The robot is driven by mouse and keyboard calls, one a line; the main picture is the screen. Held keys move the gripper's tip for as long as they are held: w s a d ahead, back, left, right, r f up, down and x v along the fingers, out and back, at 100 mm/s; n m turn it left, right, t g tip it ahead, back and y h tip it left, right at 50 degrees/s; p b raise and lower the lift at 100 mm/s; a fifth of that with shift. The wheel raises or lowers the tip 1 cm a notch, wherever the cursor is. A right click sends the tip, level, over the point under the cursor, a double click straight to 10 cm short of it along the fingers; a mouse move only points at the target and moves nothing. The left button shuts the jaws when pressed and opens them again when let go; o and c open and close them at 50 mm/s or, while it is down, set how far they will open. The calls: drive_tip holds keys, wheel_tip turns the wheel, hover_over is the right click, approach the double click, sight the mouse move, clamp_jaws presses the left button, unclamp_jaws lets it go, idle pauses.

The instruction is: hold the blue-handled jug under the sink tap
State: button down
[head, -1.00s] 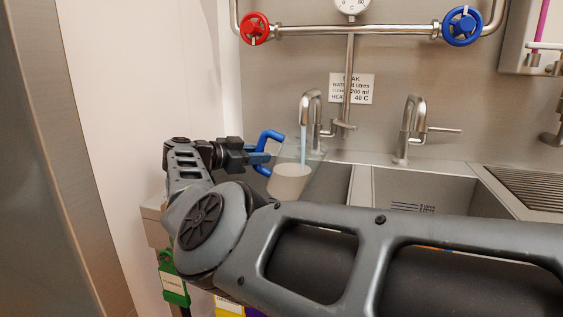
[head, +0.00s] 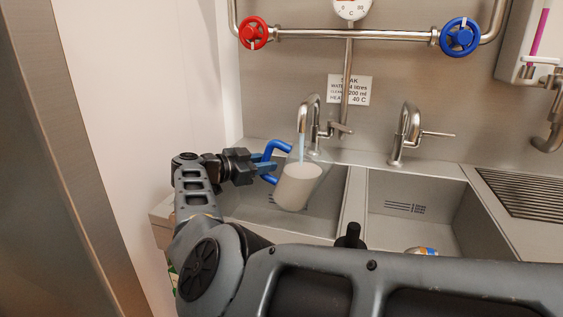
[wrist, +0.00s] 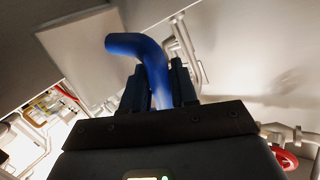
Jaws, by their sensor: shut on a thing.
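The blue-handled jug (head: 297,188) hangs over the left sink basin (head: 327,220), slightly tilted, its pale body below the left tap (head: 308,108). A light-blue stream of water (head: 301,147) runs from that tap down to the jug's mouth. My gripper (head: 262,166) is shut on the jug's blue handle (head: 277,150), to the left of the jug. The wrist view shows the blue handle (wrist: 145,58) between my two fingers (wrist: 158,88). The jug's body is not seen in the wrist view, and the water level inside cannot be told.
A second tap (head: 408,132) stands over the right basin (head: 433,205), where a small can-like object (head: 421,251) lies partly hidden. Red (head: 253,33) and blue (head: 460,37) valve wheels sit on the wall pipe. A white wall (head: 160,90) stands close on the left.

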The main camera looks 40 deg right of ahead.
sight(285, 173)
drive_tip(key=shift+s+a+r+p, duration=0.15)
drive_tip(key=shift+s+p, duration=1)
drive_tip(key=shift+p, duration=0.8)
drive_tip(key=shift+s+a+r+p, duration=0.15)
drive_tip(key=shift+s+p, duration=1)
drive_tip(key=shift+p, duration=0.85)
drive_tip(key=shift+s+a+r+p, duration=0.15)
drive_tip(key=shift+s+p, duration=1)
drive_tip(key=shift+p, duration=0.8)
drive_tip(key=shift+s+f+p, duration=0.3)
drive_tip(key=shift+s+p, duration=0.2)
drive_tip(key=shift+p, duration=0.05)
